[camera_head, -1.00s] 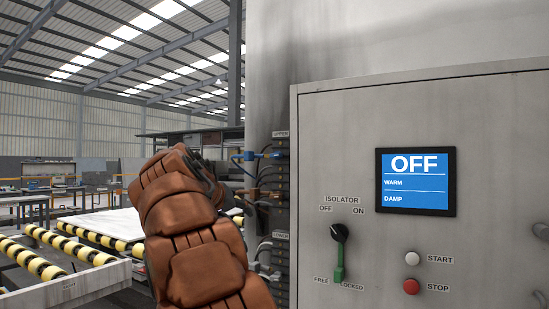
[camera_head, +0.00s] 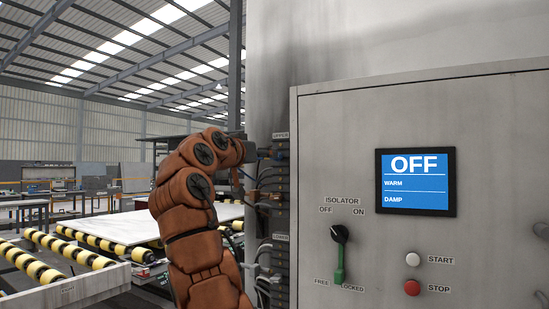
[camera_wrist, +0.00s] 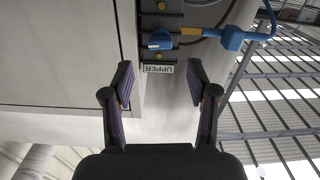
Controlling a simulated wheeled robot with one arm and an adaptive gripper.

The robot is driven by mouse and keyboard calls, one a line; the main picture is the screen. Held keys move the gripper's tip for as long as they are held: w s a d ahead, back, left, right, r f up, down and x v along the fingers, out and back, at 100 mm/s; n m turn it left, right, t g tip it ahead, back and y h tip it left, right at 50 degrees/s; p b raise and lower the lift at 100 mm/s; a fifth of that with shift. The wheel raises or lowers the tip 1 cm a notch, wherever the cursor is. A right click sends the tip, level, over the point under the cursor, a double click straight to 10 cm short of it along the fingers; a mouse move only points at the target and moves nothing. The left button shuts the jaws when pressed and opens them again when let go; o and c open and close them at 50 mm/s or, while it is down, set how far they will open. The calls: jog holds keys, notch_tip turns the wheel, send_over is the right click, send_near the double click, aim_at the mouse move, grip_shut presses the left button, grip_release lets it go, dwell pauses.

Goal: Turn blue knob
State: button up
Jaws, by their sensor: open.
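In the wrist view a small blue knob (camera_wrist: 160,41) sits on a dark panel strip, beside an upside-down UPPER label (camera_wrist: 159,69). My gripper (camera_wrist: 161,82) is open and empty, its two fingers spread on either side of the label, short of the knob. The knob lies beyond the fingertips, roughly centred between them. In the head view my arm reaches up to the strip near its UPPER label (camera_head: 281,135). There my arm's end hides most of the gripper, and a bit of blue shows beside it, too small to identify.
A larger blue fitting (camera_wrist: 232,38) with a blue line stands right of the knob in the wrist view, and a yellow piece (camera_wrist: 191,31) is beside the knob. The grey control cabinet (camera_head: 480,130) stands to the right, its screen reading OFF. A roller conveyor (camera_head: 75,250) lies left.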

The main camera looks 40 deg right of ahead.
jog(key=p+x, duration=0.3)
jog(key=x, duration=0.4)
jog(key=shift+w+d, duration=0.1)
jog(key=shift+d, duration=0.25)
grip_shut()
